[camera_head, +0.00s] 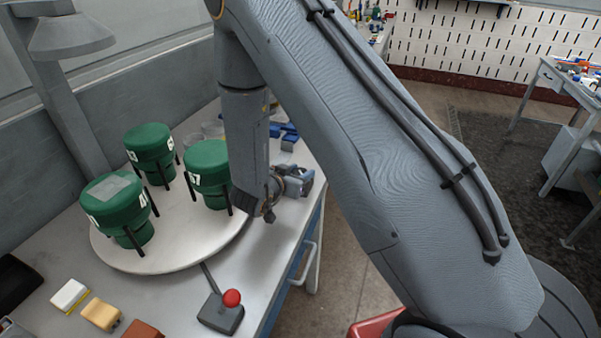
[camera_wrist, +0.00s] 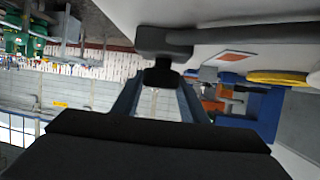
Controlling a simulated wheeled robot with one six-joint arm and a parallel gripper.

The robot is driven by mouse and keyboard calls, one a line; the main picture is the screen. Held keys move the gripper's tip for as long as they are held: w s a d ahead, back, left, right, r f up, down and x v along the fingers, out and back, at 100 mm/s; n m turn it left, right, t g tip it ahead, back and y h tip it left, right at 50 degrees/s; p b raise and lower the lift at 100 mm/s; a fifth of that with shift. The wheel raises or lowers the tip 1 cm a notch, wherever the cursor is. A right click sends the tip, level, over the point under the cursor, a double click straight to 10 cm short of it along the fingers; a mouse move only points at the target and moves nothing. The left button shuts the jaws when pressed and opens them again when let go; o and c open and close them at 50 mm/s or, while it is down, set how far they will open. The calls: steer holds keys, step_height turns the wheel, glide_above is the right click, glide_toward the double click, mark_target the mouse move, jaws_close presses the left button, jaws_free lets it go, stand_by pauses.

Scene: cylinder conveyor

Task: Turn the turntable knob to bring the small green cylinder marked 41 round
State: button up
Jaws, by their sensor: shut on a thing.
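The round pale turntable (camera_head: 185,245) lies on the bench in the head view and bears three green cylinders. The front-left cylinder (camera_head: 118,212) has a grey patch on top and a white number starting with 4; I cannot read it surely as 41. The right cylinder (camera_head: 208,168) has a number ending in 7. The rear cylinder (camera_head: 150,148) has a partly hidden number. In the wrist view, the dark turntable knob (camera_wrist: 163,46) sits at the pale rim, its stem between my fingers. My gripper (camera_wrist: 160,92) is shut on it. My arm partly hides the turntable's right side.
White, yellow and brown blocks (camera_head: 102,313) lie at front left. Blue parts (camera_head: 286,132) lie behind my wrist. A grey lamp-like fixture (camera_head: 68,36) stands at the back left.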

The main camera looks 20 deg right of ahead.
steer(key=shift+s+d+f, duration=0.1)
steer(key=shift+s+f, duration=0.15)
steer(key=shift+f, duration=0.05)
steer(key=o, duration=1)
steer(key=shift+w+r, duration=0.1)
steer(key=shift+r, duration=0.05)
steer(key=shift+s+a+r, duration=0.2)
steer(key=shift+a, duration=0.2)
steer(key=shift+b+v, duration=1.05)
steer(key=shift+v, duration=2.45)
